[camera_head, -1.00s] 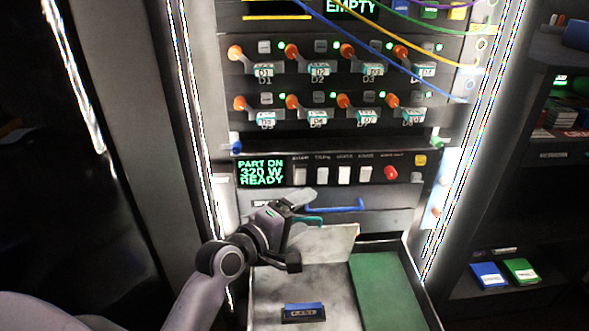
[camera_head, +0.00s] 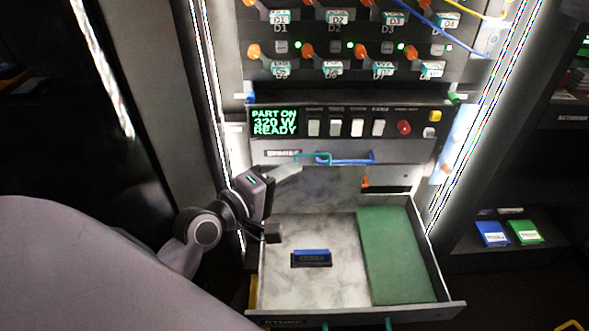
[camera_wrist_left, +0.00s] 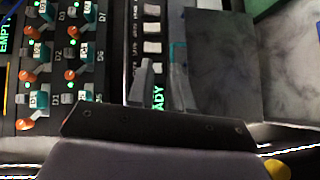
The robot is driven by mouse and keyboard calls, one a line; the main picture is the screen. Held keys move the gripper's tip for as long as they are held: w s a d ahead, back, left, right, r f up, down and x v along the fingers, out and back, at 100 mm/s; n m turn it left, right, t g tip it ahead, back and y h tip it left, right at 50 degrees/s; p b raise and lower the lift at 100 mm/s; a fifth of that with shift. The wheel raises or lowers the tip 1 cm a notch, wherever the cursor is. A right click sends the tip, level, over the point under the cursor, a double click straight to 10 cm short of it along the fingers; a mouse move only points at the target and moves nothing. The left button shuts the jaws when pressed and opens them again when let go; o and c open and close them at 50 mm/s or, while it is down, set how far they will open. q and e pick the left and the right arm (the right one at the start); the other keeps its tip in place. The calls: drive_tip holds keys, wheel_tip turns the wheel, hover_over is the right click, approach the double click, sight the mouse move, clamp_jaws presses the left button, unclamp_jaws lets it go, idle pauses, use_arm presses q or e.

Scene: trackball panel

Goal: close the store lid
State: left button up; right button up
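The store (camera_head: 455,309) is a pulled-out drawer below the panel, with a marbled floor and a green section. The grey marbled lid (camera_head: 335,190) stands raised at its back; in the left wrist view it seems to be the grey plate (camera_wrist_left: 222,65). A teal handle (camera_head: 318,157) shows by the lid's top edge. My left gripper (camera_head: 284,203) is left of the lid, above the drawer's left side. In the left wrist view its fingers (camera_wrist_left: 162,88) are apart, with panel lettering visible between them and teal beside the right finger. My right gripper is not in view.
A blue-topped block (camera_head: 311,257) lies on the drawer floor and a green slab (camera_head: 398,255) fills its right side. A drawer with a blue handle (camera_head: 345,160) sits just behind the lid. Switches, orange knobs and cables are above. Shelves with blue and green boxes (camera_head: 492,233) stand right.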

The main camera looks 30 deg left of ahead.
use_arm(q)
drive_tip(key=shift+s+a, duration=0.15)
drive_tip(key=shift+s, duration=0.45)
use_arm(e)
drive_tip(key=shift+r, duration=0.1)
use_arm(q)
drive_tip(key=shift+p, duration=0.35)
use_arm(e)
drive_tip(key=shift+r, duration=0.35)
